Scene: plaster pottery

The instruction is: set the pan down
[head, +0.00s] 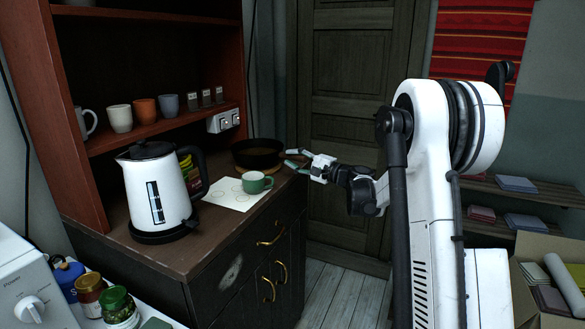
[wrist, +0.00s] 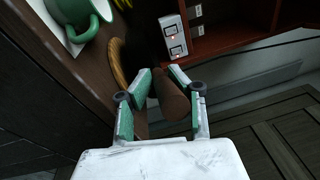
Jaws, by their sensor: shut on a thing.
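The dark round pan (head: 258,152) is at the back right end of the cabinet's counter. I cannot tell whether the pan touches the board. My gripper (head: 294,159) is at the pan's right side, by the counter edge. In the wrist view, my gripper (wrist: 160,103) has its fingers around a brown handle (wrist: 173,97), shut on it. A curved wooden edge (wrist: 118,66) shows left of the fingers. The pan's bowl cannot be made out clearly there.
A green cup (head: 254,182) stands on a white sheet (head: 226,197) in front of the pan. A white kettle (head: 158,192) stands farther left. A wall socket (head: 223,121) and a shelf with cups (head: 144,110) are behind. The floor right of the cabinet is clear.

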